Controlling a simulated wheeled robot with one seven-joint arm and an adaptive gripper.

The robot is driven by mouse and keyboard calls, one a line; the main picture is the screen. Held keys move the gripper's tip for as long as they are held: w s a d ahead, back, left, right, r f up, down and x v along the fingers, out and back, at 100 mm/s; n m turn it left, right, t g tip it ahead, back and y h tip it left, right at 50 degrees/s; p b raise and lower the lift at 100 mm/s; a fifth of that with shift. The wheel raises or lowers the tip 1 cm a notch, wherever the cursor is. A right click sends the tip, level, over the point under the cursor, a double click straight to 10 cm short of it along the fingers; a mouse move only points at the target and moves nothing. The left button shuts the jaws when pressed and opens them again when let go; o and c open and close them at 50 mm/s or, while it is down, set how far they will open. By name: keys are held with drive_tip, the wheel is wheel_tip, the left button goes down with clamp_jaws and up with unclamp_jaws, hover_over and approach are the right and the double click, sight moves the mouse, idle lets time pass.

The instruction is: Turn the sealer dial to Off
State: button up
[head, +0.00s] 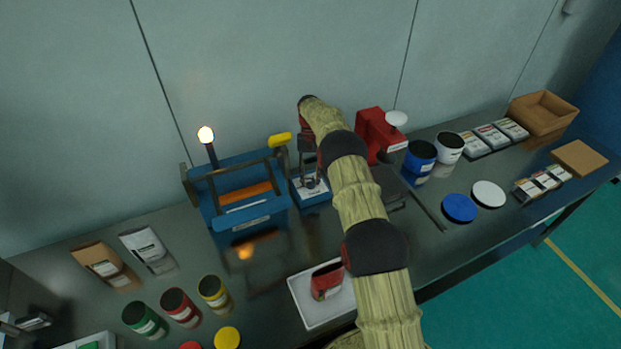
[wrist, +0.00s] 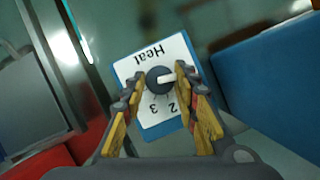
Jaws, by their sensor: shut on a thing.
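The sealer dial (wrist: 160,80) is a dark round knob with a white pointer, on a white plate (wrist: 140,66) marked "Heat", 3 and 2, upside down in the wrist view. The pointer aims right in that view; the mark there is hidden by a finger. My gripper (wrist: 160,79) has its yellow-padded fingers on either side of the knob, shut on it. In the head view my gripper (head: 309,170) reaches down to a small blue box (head: 315,199) beside the blue sealer frame (head: 245,222); the dial is mostly covered there.
A lit lamp (head: 206,135) stands on the sealer frame. A red machine (head: 376,134) is close on the right, then blue (head: 420,158) and white tubs. A white tray (head: 325,318) holding a red item lies in front. Pouches and coloured cans stand at the left.

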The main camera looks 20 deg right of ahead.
drive_tip(key=shift+o, duration=0.2)
drive_tip(key=o, duration=1)
drive_tip(key=shift+o, duration=0.5)
drive_tip(key=v, duration=0.7)
drive_tip(key=shift+r, duration=0.2)
drive_tip(key=shift+f, duration=0.1)
